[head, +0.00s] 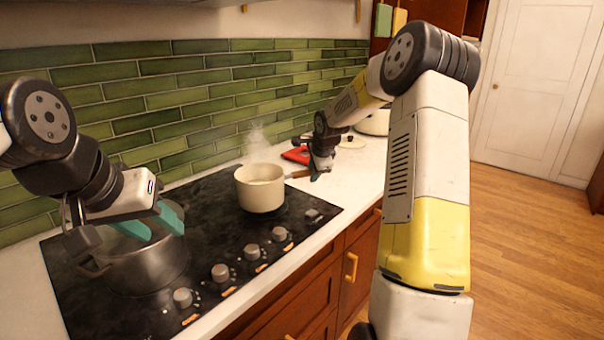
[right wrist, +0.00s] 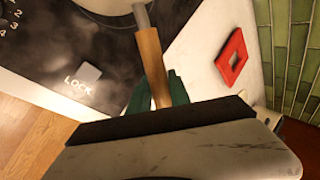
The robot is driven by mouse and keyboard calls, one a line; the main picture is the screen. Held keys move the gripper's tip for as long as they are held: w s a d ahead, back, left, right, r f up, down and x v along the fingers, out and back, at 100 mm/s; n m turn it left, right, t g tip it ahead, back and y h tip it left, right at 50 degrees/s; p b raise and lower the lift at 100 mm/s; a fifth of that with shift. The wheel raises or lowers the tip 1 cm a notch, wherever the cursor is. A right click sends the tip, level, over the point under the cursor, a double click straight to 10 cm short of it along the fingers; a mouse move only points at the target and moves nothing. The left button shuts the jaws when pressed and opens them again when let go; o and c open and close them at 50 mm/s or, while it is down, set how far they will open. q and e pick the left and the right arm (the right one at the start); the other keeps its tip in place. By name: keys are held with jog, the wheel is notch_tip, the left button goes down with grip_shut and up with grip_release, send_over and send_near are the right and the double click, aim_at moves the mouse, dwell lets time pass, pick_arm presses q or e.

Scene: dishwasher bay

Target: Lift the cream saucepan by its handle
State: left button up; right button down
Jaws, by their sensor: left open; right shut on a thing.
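The cream saucepan (head: 260,189) stands on the black cooktop in the head view, with steam rising above it. Its wooden handle (right wrist: 152,62) points right, toward my right gripper. My right gripper (right wrist: 157,92) is shut on that handle, with a green finger on each side of it in the right wrist view. Only a part of the pan's rim (right wrist: 110,6) shows at the top of that view. My left gripper (head: 155,222) is open, with its teal fingers over the steel pot (head: 150,268) at the left of the cooktop.
The cooktop (head: 215,215) has several knobs along its front edge. A red square item (head: 295,154) lies on the white counter (head: 358,165) behind my right gripper; it also shows in the right wrist view (right wrist: 232,57). Another cream pot (head: 373,123) stands further back. A green tiled wall bounds the back.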

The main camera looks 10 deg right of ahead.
jog(key=s+a+r, duration=0.2)
jog(key=s, duration=0.4)
jog(key=s+a+r, duration=0.2)
jog(key=s, duration=0.4)
jog(key=shift+s+r, duration=0.25)
jog(key=shift+s, duration=0.1)
dwell(0.4)
jog(key=shift+s, duration=0.1)
